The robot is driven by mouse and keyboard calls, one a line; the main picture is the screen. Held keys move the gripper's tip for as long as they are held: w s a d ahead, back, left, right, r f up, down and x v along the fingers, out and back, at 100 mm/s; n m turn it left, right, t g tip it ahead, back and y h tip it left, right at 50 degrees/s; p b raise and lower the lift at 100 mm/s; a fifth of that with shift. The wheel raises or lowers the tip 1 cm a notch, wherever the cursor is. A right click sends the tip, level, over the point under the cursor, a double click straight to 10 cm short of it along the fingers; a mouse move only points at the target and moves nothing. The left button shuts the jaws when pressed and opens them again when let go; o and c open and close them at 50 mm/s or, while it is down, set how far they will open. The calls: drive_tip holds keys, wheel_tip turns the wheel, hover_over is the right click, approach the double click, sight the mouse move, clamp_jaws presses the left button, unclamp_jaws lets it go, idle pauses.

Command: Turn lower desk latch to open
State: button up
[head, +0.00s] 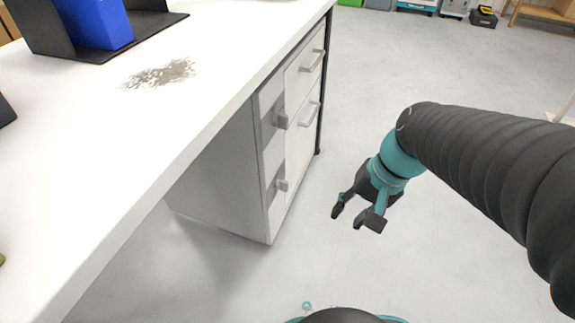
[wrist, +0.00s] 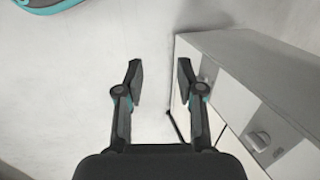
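The lower desk latch (head: 282,185) is a small grey knob on a grey plate, low on the front of the white desk cabinet (head: 215,180). A similar upper latch (head: 282,121) sits above it. My gripper (head: 354,220) is open and empty, to the right of the lower latch and apart from the cabinet front. In the wrist view my gripper (wrist: 159,68) has its fingers spread over bare floor. A latch knob (wrist: 258,141) shows there at the right; I cannot tell which of the two it is.
Two drawer or door handles (head: 313,62) project from the cabinet front. The white desktop (head: 190,95) overhangs at the left, with a blue object (head: 95,22) in a dark stand on it. The floor (head: 400,275) around my gripper is clear.

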drive_tip(key=w+a+f+m+g+y, duration=0.3)
drive_tip(key=w+f+y, duration=0.1)
drive_tip(key=w, duration=0.1)
drive_tip(key=m+t+y+p, duration=0.2)
drive_tip(key=m+t+y, duration=0.7)
drive_tip(key=m, duration=0.7)
approach(283, 186)
drive_tip(key=x, duration=0.8)
drive_tip(key=shift+w, duration=0.4)
drive_tip(key=shift+a+f, duration=0.15)
clamp_jaws()
